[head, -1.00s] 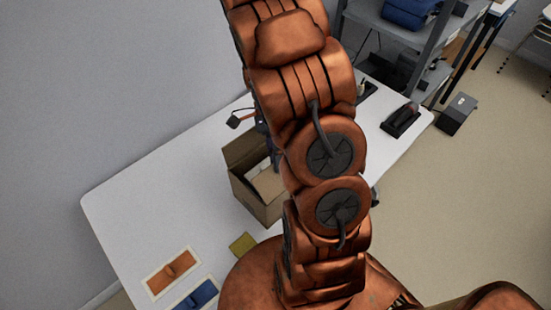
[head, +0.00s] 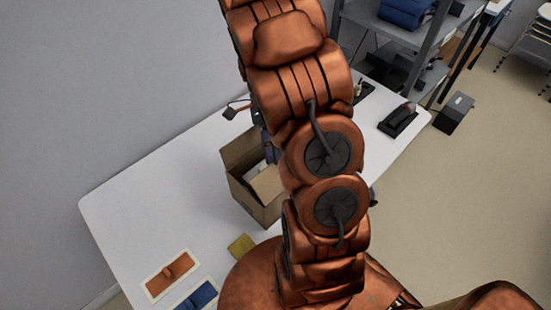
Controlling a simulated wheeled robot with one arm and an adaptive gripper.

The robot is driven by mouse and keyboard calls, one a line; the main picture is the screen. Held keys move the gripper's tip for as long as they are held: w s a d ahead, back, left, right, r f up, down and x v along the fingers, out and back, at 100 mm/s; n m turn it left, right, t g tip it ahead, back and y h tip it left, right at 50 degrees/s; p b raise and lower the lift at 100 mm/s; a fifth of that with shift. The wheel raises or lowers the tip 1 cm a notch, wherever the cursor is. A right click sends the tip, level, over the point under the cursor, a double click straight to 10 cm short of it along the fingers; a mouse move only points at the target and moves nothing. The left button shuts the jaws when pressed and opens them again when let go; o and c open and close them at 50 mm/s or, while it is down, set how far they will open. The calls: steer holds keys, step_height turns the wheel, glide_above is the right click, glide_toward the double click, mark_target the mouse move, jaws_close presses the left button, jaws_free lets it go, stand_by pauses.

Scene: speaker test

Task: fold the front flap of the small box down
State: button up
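The small box (head: 256,200) is an open brown cardboard box on the white table, left of my arm in the head view. Its left and back walls stand upright. A tan flap (head: 268,184) slants across the front part of the opening, and pale contents or lining show behind it. My arm hides the box's right side. A dark bluish piece (head: 268,148) shows at the arm's edge over the back of the box; it may be part of my gripper. The fingertips are hidden, so I cannot tell whether they are open or touch the flap.
The white table (head: 150,195) is bare left of the box. An orange piece (head: 170,275), a blue piece (head: 203,296) and a yellow square (head: 242,246) lie near its front. A black device (head: 399,120) sits at the right end. A grey shelf stands behind.

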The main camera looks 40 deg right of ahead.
steer(key=v, duration=0.5)
steer(key=shift+r, duration=0.1)
steer(key=shift+c, duration=0.4)
